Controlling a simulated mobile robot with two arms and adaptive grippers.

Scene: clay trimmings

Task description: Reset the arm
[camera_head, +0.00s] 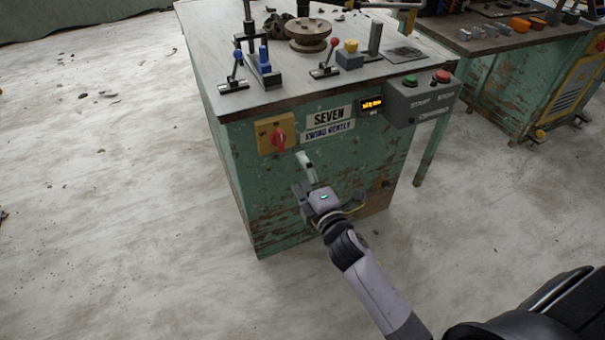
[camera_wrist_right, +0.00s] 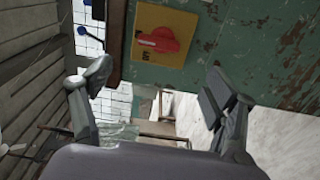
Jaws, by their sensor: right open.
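My right gripper (camera_head: 303,175) is open in front of the green workbench cabinet (camera_head: 232,165), below its red rotary switch (camera_head: 278,140) on a yellow plate. In the right wrist view, the two fingers of this gripper (camera_wrist_right: 157,80) are spread wide apart with nothing between them. The red switch (camera_wrist_right: 160,38) shows there beyond the fingers, near the top, and the fingers look apart from it. My right arm reaches in from the lower right of the head view. My left gripper is not in view.
The cabinet top (camera_head: 285,88) holds levers, a round metal wheel (camera_head: 308,33) and small blocks. A grey button box (camera_head: 420,97) with green and red buttons juts from the front right. Another bench (camera_head: 480,45) stands at the right.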

